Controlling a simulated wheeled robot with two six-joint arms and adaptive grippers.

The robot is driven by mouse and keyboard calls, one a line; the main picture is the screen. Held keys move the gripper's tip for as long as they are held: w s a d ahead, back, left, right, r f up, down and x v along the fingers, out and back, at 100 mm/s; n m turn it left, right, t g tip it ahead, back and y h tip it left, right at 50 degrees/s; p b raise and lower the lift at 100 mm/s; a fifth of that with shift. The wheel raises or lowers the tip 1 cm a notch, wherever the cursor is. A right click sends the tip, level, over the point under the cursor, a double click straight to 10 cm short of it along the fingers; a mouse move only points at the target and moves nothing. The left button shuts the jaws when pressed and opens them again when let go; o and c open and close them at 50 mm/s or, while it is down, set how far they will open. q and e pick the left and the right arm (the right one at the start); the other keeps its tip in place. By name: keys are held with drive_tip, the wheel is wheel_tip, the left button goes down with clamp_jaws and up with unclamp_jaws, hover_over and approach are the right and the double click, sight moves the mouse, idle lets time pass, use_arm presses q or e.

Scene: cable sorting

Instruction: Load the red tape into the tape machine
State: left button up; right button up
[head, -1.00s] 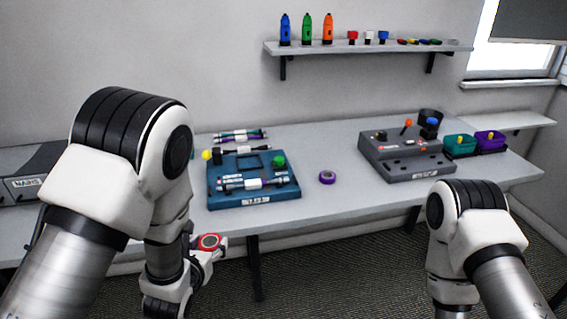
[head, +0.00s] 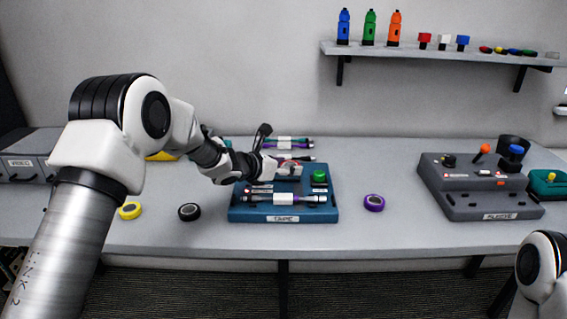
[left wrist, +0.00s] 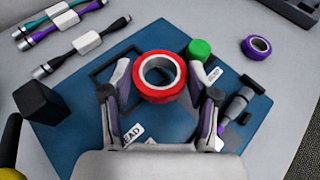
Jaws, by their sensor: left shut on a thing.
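The red tape (left wrist: 160,95) is a red ring with a white core. My left gripper (head: 289,169) is shut on it, one finger on each side in the left wrist view. It holds the tape over the blue tape machine (head: 325,211), beside the machine's green button (head: 319,176). In the left wrist view the tape covers part of a dark rectangular frame on the machine. I cannot tell whether the tape touches the machine. My right gripper is not in view.
A purple tape (head: 373,203) lies right of the machine; black (head: 189,212) and yellow (head: 130,210) tapes lie left. Several cables (head: 288,141) lie behind it. A grey control box (head: 490,203) stands at the right. A black block (left wrist: 40,103) rises at the machine's edge.

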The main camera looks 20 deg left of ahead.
sight(281, 176)
use_arm(q)
drive_tip(key=w, duration=0.1)
drive_tip(key=w+a+p, duration=0.1)
drive_tip(key=w, duration=0.1)
drive_tip(key=w+a, duration=0.1)
drive_tip(key=shift+w+a+f, duration=0.2)
drive_tip(key=shift+a, duration=0.05)
wheel_tip(281, 176, down, 3)
drive_tip(key=shift+f+p, duration=0.15)
drive_tip(key=shift+p, duration=0.25)
drive_tip(key=shift+w+f, duration=0.1)
drive_tip(key=shift+f, duration=0.1)
drive_tip(key=shift+f+b, duration=0.1)
drive_tip(key=shift+b, duration=0.2)
drive_tip(key=o, duration=0.7)
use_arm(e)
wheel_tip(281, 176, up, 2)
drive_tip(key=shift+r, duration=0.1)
use_arm(q)
drive_tip(key=shift+o, duration=0.2)
drive_tip(key=shift+r, duration=0.2)
drive_tip(key=shift+s+a, duration=0.15)
drive_tip(key=shift+s, duration=0.15)
drive_tip(key=b+v, duration=0.1)
drive_tip(key=v, duration=0.6)
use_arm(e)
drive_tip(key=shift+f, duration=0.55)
